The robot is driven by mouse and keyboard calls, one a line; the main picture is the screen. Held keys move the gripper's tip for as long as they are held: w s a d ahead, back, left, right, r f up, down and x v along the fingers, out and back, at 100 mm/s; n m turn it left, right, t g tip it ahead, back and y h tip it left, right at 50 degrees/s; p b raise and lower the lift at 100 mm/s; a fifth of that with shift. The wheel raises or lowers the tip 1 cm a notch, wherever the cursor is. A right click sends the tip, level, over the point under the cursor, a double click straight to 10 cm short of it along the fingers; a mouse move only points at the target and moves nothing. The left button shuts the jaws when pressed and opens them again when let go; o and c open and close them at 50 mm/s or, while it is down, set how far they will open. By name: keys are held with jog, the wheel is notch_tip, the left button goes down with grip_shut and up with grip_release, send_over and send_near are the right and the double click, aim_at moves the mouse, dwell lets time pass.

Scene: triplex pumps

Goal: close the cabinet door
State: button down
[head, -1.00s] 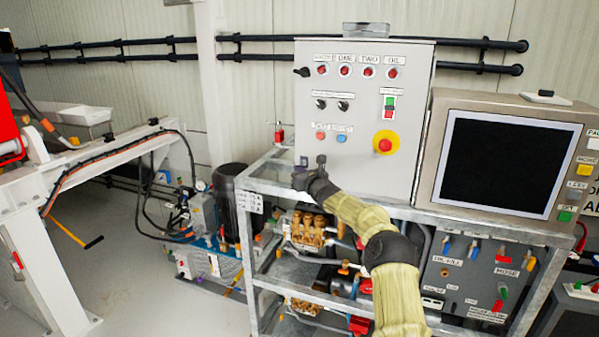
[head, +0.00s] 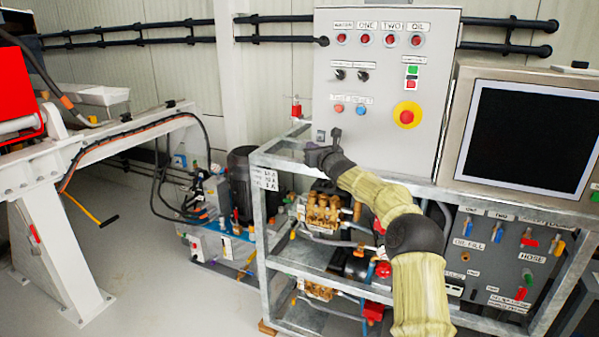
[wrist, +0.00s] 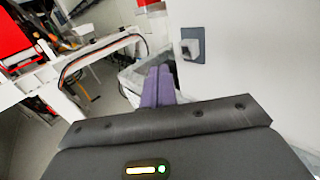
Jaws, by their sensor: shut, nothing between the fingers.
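The cabinet is a light grey control box whose door (head: 386,90) faces me in the head view, with labelled lights, switches and a yellow-ringed red button. The door looks flush or nearly so; I cannot tell whether a small gap remains. A small square latch (head: 321,136) sits at its lower left corner, and the latch (wrist: 192,46) also shows on the pale door face in the wrist view. My gripper (head: 322,154) is at that lower left corner. Its purple fingers (wrist: 158,85) are together and empty, left of and below the latch. Contact with the door cannot be made out.
A metal frame (head: 290,262) with brass pumps (head: 322,212) stands below the cabinet. A monitor (head: 527,133) stands close on the right. A black motor (head: 243,180) and a white beam structure (head: 65,160) are on the left, with open floor (head: 150,275) between.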

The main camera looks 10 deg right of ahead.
jog(key=s+a+b, duration=0.5)
jog(key=s+b, duration=0.4)
jog(key=shift+s+a+b, duration=0.2)
jog(key=shift+s+b, duration=0.1)
jog(key=s+a+f+n+g, duration=0.3)
jog(key=s+f+n+g, duration=0.5)
jog(key=s+f+n, duration=1.05)
jog(key=s+d+f+n+g+h, duration=0.25)
jog(key=s+f+n, duration=0.25)
jog(key=s, duration=0.4)
jog(key=s+d+f+n+g+h, duration=0.15)
jog(key=s+d+f+n, duration=0.25)
jog(key=s, duration=0.5)
jog(key=s+d+f+n+g+h, duration=0.1)
jog(key=s+d+f+n+g, duration=0.3)
jog(key=s, duration=0.5)
notch_tip(320, 180, up, 25)
jog(key=a+n+t+p, duration=0.1)
jog(key=p, duration=2.4)
jog(key=shift+s+f, duration=0.2)
